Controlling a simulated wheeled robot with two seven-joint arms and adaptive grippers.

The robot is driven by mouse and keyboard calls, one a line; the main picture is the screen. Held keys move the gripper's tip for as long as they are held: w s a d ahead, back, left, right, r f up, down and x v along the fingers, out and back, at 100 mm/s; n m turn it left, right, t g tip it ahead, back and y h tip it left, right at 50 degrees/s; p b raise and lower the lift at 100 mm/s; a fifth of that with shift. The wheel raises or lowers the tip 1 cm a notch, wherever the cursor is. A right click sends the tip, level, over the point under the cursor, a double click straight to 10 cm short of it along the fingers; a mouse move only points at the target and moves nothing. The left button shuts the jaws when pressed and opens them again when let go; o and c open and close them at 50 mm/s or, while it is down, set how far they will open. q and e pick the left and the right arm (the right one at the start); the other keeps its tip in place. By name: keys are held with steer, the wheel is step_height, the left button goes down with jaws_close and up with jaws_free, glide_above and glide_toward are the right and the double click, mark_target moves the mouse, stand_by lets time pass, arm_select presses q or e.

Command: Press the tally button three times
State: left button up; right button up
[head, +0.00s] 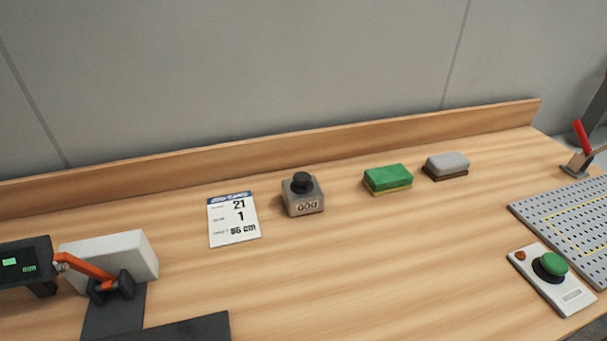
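The tally counter (302,195) is a small grey box with a black round button (301,182) on top. It stands upright on the wooden bench, right of a white printed card. Its front display (307,207) appears to read 000. Nothing touches the button. Neither of my grippers is in the head view.
The job card (233,219) lies flat left of the counter. A green and yellow sponge (388,179) and a grey block (446,165) lie to its right. A green-button panel (553,279), perforated plate (570,225) and red-handled clamp (579,150) are far right. Bench front-centre is clear.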

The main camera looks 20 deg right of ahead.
jaws_close()
stand_by(0.5)
stand_by(1.2)
